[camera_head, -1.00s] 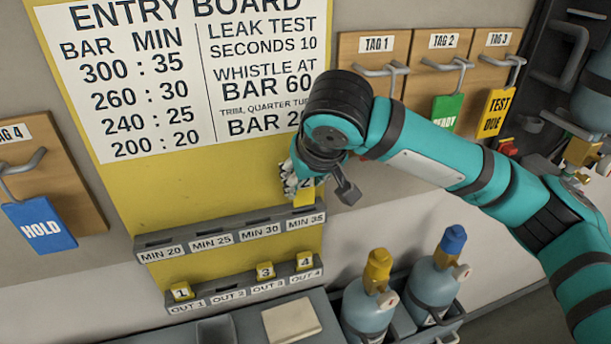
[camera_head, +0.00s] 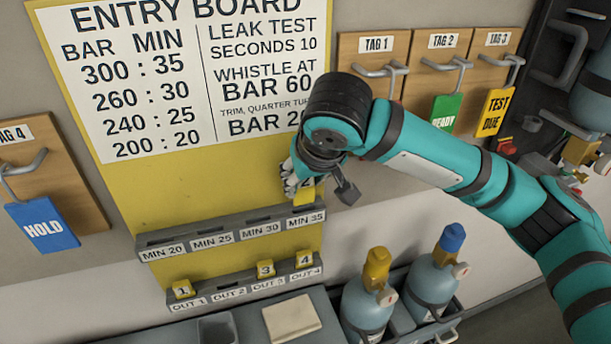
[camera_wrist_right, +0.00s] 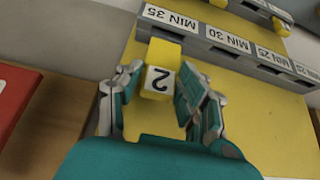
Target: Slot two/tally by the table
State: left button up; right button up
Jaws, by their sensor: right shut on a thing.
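My right gripper (camera_head: 303,186) is shut on the yellow tally 2 (camera_head: 303,196), directly above the MIN 35 end of the upper grey rack (camera_head: 232,238). In the right wrist view, tally 2 (camera_wrist_right: 161,80) sits between the fingers, its number upside down. Its far end reaches the rack edge by the MIN 35 label (camera_wrist_right: 170,18); I cannot tell whether it is inside the slot. The MIN 20, MIN 25 and MIN 30 slots look empty. In the lower rack (camera_head: 244,287), tally 1 (camera_head: 182,288) is at OUT 1, tally 3 (camera_head: 265,268) at OUT 3, tally 4 (camera_head: 304,259) at OUT 4. OUT 2 is empty. My left gripper is out of view.
The entry board (camera_head: 190,75) hangs above, listing 200 bar as 20 minutes up to 300 as 35. Tag hooks are on both sides, with HOLD (camera_head: 42,226), READY (camera_head: 445,112) and TEST DUE (camera_head: 494,112) tags. Two cylinders (camera_head: 366,305) (camera_head: 432,280) stand below right.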

aim_at(304, 199)
jog(key=shift+f+b, duration=0.9)
jog(key=shift+f, duration=1.25)
jog(key=o, duration=1)
jog(key=v, duration=1.2)
